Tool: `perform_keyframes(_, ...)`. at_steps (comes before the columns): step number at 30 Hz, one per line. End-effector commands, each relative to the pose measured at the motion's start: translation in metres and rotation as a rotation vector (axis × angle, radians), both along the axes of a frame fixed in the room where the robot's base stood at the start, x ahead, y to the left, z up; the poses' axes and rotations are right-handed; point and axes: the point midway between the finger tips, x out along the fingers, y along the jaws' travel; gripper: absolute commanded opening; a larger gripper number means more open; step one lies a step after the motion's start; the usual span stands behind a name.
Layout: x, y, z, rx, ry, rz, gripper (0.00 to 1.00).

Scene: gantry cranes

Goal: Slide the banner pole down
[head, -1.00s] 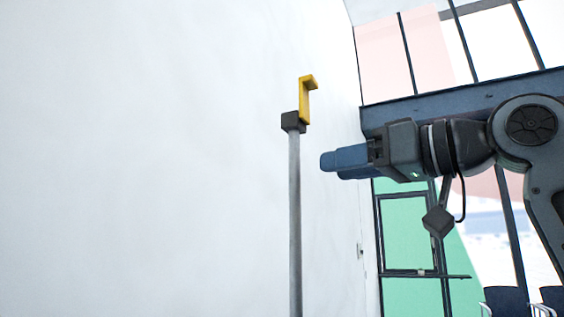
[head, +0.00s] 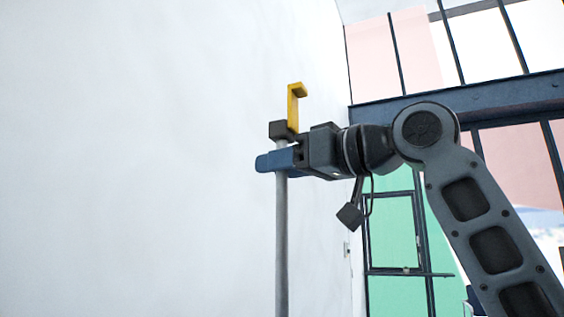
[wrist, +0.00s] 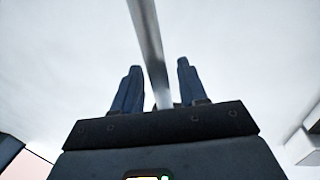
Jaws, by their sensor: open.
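The banner pole (head: 282,245) is a thin grey upright pole in front of the white wall. At its top is a dark block with a yellow hook (head: 294,105). My gripper (head: 272,160) is at the pole just below the dark block. In the wrist view the pole (wrist: 148,45) passes between the two blue fingers of my gripper (wrist: 155,85), with a gap on each side. The fingers are open around the pole. The pole's lower end is out of view.
A plain white wall (head: 130,160) fills the left side. A dark-framed window (head: 392,230) with green panes and a dark beam (head: 480,98) stand at the right. The space left of the pole is clear.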

Motion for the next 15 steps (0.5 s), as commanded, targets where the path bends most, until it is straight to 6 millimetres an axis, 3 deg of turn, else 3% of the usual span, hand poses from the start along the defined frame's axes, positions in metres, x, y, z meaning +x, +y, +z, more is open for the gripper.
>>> perform_keyframes(5,0.0001,-0.0002,-0.0004,0.000,0.000,0.000,0.42)
perform_keyframes(15,0.0000,-0.0004,-0.0003,0.000,0.000,-0.001,0.10)
